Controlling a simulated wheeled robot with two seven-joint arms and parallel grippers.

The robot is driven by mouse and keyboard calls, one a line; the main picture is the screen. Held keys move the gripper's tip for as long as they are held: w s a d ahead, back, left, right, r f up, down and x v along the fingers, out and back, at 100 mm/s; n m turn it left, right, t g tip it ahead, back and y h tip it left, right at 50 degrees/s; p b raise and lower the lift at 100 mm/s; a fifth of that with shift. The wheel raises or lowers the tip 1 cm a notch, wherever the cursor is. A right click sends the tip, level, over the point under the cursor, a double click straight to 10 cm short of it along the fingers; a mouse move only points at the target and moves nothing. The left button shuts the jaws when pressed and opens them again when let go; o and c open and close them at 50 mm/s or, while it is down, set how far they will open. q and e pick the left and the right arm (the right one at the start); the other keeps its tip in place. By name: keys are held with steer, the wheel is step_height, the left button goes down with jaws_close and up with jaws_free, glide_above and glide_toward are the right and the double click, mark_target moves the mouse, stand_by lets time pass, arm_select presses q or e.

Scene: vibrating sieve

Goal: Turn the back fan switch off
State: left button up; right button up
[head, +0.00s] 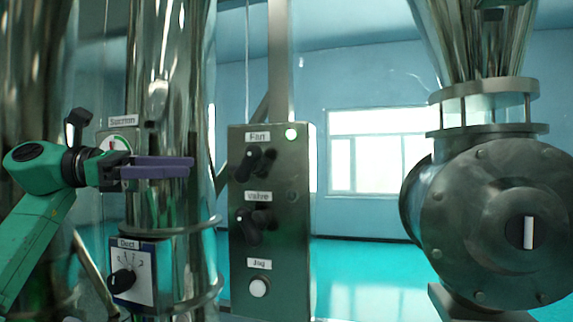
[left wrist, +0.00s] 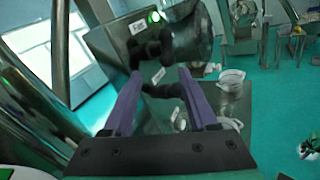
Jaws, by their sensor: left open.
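A grey metal control panel (head: 300,220) stands in the middle of the head view. Its black fan switch (head: 252,162) sits under the "Fan" label; its handle looks tilted. A small light (head: 291,133) beside the label glows whitish green. My left gripper (head: 193,166) is open, its purple fingers pointing right, apparently empty, left of the fan switch and apart from it in the picture. In the left wrist view the panel (left wrist: 104,44) lies tilted beyond the open fingers (left wrist: 160,76), with dark knobs between and beyond the tips. My right gripper is not in view.
The valve knob (head: 247,228) and the white jog button (head: 259,287) are lower on the panel. A shiny steel column (head: 172,90) with a suction gauge (head: 117,143) and a duct dial box (head: 133,277) stands behind my left gripper. A large round machine (head: 480,215) stands right.

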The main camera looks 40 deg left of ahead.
arm_select(q)
steer(key=p, duration=0.3)
glide_toward(248, 162)
steer(key=x, duration=0.5)
steer(key=p+x, duration=0.1)
steer(key=x, duration=0.1)
steer(key=w+a+p+x, duration=0.1)
steer(key=x, duration=0.1)
steer(key=shift+w+d+r, duration=0.15)
steer(key=shift+w+d, duration=0.05)
steer(key=shift+w, duration=0.15)
steer(key=shift+w+d, duration=0.1)
steer(key=shift+d, duration=0.1)
steer(key=shift+s, duration=0.3)
steer(key=shift+w+f, duration=0.2)
jaws_close()
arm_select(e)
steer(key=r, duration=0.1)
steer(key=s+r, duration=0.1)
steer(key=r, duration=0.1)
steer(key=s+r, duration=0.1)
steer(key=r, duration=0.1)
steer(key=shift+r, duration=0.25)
